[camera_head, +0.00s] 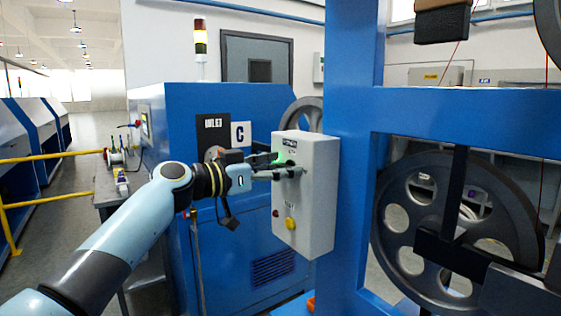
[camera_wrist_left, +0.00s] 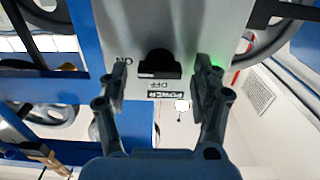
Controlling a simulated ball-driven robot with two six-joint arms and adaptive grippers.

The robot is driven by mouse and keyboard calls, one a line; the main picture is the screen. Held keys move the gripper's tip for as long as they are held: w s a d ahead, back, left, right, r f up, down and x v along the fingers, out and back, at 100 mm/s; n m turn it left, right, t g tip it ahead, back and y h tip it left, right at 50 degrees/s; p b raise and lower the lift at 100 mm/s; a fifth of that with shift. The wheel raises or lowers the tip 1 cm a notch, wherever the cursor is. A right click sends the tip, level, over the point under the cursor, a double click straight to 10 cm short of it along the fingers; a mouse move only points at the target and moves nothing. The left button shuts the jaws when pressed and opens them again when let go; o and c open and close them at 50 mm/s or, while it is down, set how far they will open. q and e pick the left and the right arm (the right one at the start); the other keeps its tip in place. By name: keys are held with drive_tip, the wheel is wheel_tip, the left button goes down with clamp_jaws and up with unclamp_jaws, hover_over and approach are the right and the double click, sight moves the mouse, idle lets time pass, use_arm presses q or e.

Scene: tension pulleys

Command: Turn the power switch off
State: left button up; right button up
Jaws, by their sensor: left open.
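A grey control box (camera_head: 318,205) is mounted on the blue frame. My left gripper (camera_head: 280,168) reaches its upper front from the left. In the left wrist view, the black power switch knob (camera_wrist_left: 160,64) sits between the two open fingers of my left gripper (camera_wrist_left: 160,82), with a gap on each side. The ON mark (camera_wrist_left: 124,61) and OFF mark (camera_wrist_left: 158,85) show upside down near the knob, above a POWER label (camera_wrist_left: 170,96). A green glow (camera_wrist_left: 217,62) shows beside one finger. In the head view the fingers hide the knob. My right gripper is out of view.
A yellow button (camera_head: 290,224) and a small red one (camera_head: 276,212) are lower on the box. A blue machine (camera_head: 235,245) stands behind my left arm. The blue post (camera_head: 350,150) and a large dark pulley wheel (camera_head: 445,165) are to the right.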

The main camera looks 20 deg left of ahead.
use_arm(q)
drive_tip(key=shift+w+d, duration=0.1)
drive_tip(key=shift+c, duration=0.5)
drive_tip(key=c, duration=1.1)
drive_tip(key=shift+o, duration=0.2)
